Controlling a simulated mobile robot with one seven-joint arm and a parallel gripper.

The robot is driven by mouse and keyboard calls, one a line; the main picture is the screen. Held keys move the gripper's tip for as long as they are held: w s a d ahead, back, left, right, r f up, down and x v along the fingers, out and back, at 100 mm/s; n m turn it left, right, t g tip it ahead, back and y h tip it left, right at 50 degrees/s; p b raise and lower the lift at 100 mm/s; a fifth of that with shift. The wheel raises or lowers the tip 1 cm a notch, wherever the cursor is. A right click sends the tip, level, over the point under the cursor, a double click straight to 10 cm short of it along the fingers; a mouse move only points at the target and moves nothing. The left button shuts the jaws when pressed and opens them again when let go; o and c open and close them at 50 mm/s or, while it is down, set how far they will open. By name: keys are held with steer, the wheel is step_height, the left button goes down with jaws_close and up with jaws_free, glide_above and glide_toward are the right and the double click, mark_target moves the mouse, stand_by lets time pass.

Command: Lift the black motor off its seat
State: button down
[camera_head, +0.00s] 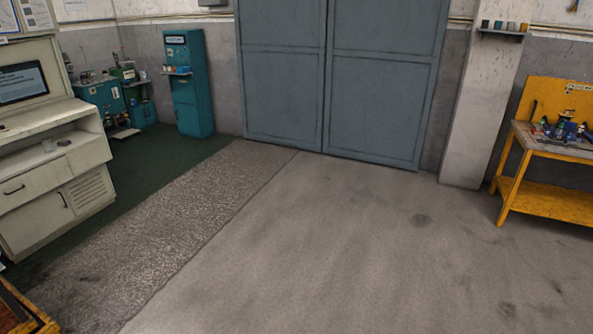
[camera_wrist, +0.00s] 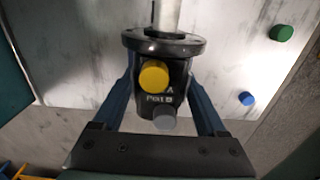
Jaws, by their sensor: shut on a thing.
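The black motor (camera_wrist: 177,80) shows in the wrist view, with a round flange (camera_wrist: 165,45) at its far end, a pale shaft (camera_wrist: 167,15) beyond it, a yellow cap (camera_wrist: 154,74) and a grey cap (camera_wrist: 164,117). My gripper (camera_wrist: 160,85) has a dark blue finger on each side of the motor body and is shut on it. A pale, scuffed surface (camera_wrist: 85,50) lies behind the motor. I cannot tell whether the motor touches any seat. Neither the motor nor my gripper shows in the head view.
In the wrist view, a green cap (camera_wrist: 281,33) and a blue cap (camera_wrist: 246,98) lie on the pale surface to the right. The head view shows a yellow workbench (camera_head: 556,150) at right, a console (camera_head: 50,140) at left, a teal cabinet (camera_head: 188,85) and clear floor between.

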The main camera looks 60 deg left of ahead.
steer(key=shift+w+r+p, duration=0.1)
steer(key=shift+r+p, duration=1.5)
steer(key=shift+p, duration=0.05)
steer(key=shift+a, duration=0.1)
